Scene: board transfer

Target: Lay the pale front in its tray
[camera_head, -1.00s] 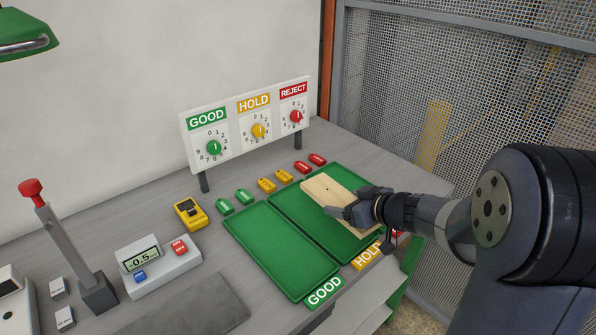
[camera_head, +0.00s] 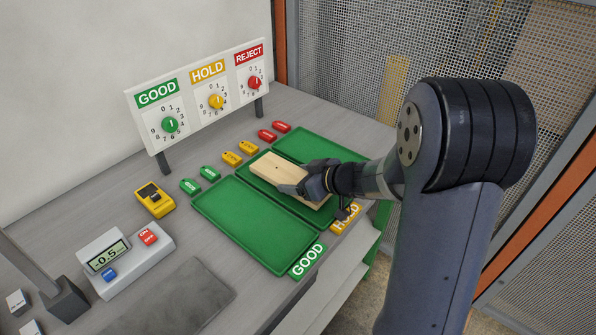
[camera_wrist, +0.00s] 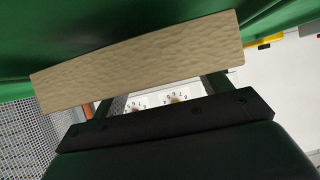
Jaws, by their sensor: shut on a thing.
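I cannot tell whether the board touches the tray. In the wrist view, the pale board (camera_wrist: 140,62) spans the frame in front of my gripper fingers (camera_wrist: 160,90), with green behind it. My gripper and arm hide part of the HOLD tray.
The empty GOOD tray (camera_head: 255,225) lies to the left, and another green tray (camera_head: 310,148) lies to the right. Small coloured tags, including a red one (camera_head: 267,135), line the back. Behind them stands the dial sign (camera_head: 200,95). A scale (camera_head: 125,262) and a yellow device (camera_head: 155,200) are at left.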

